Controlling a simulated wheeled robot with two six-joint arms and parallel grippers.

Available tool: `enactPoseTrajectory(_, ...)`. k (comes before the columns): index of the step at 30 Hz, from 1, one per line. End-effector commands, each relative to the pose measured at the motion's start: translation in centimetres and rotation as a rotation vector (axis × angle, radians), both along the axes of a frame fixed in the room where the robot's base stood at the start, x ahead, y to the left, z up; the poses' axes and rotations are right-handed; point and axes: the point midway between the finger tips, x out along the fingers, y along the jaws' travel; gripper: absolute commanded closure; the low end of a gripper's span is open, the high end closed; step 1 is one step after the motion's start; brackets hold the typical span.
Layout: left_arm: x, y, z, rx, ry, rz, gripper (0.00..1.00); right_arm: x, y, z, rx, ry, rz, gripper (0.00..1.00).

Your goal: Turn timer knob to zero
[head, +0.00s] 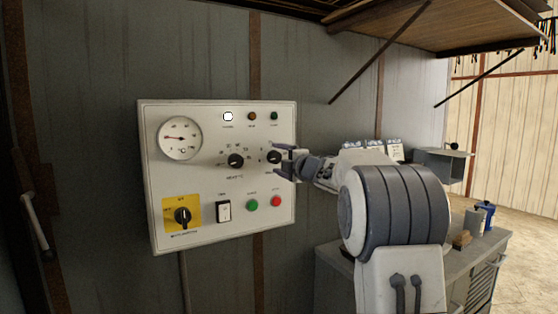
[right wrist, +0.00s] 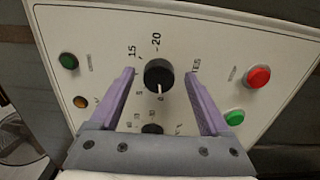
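A white control panel (head: 215,215) hangs on the grey wall. The black timer knob (head: 274,157) is at its right side. In the right wrist view the timer knob (right wrist: 158,74) has a scale around it with 15, 20, 5 and 0 legible. A light mark shows on the knob's lower edge on the 0 side, but its exact setting is hard to read. My right gripper (head: 283,162) is in front of the knob. Its purple fingers are open, one on each side of the knob, with gaps to both. My left gripper is not in view.
The panel also carries a dial gauge (head: 180,138), a second black knob (head: 235,160), a yellow-backed rotary switch (head: 182,215), a rocker switch (head: 224,211), a green button (head: 252,205) and a red button (head: 276,201). A workbench (head: 470,258) stands at lower right, below a shelf (head: 450,25).

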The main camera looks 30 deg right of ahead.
Motion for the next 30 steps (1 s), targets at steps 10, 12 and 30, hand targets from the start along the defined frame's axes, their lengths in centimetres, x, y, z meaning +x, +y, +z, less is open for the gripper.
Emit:
enactPoseTrajectory(10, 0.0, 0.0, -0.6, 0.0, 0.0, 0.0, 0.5, -1.6, -0.2, 0.0, 0.001, -0.002, -0.004, 0.19)
enactPoseTrajectory(12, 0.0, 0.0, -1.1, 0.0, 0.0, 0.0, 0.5, -2.9, -0.2, -0.1, 0.0, -0.003, -0.003, 0.19)
enactPoseTrajectory(30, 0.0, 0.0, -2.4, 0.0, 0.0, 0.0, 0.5, -10.5, -0.4, 0.0, 0.001, 0.0, 0.0, 0.19)
